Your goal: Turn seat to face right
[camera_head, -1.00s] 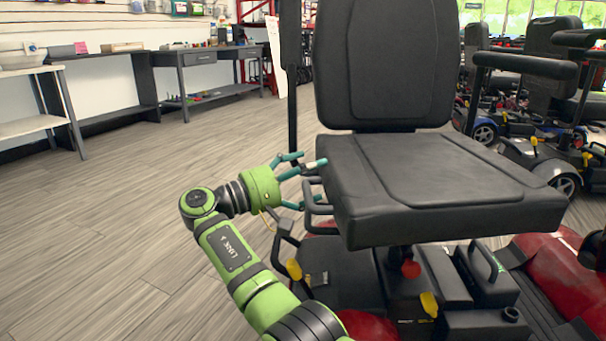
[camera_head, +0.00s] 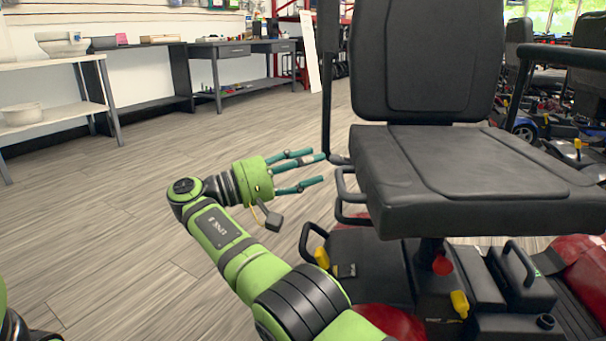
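The black padded seat (camera_head: 470,175) of a red scooter fills the right half, with its tall backrest (camera_head: 425,65) at the far side and its cushion front toward me. Black loop handles (camera_head: 346,196) stick out below the seat's left edge. My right gripper (camera_head: 318,170) is left of the seat, its teal fingers spread and empty. The fingertips point right toward the seat edge and loops, with a small visible gap. My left gripper is out of view; only a bit of my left arm shows at the lower left.
Black armrests rise at the backrest's left and far right. A yellow lever (camera_head: 460,303) and a red knob (camera_head: 442,264) are under the seat. More scooters (camera_head: 545,120) stand behind at right. Workbenches (camera_head: 240,60) line the back wall. The wooden floor (camera_head: 120,210) at left is clear.

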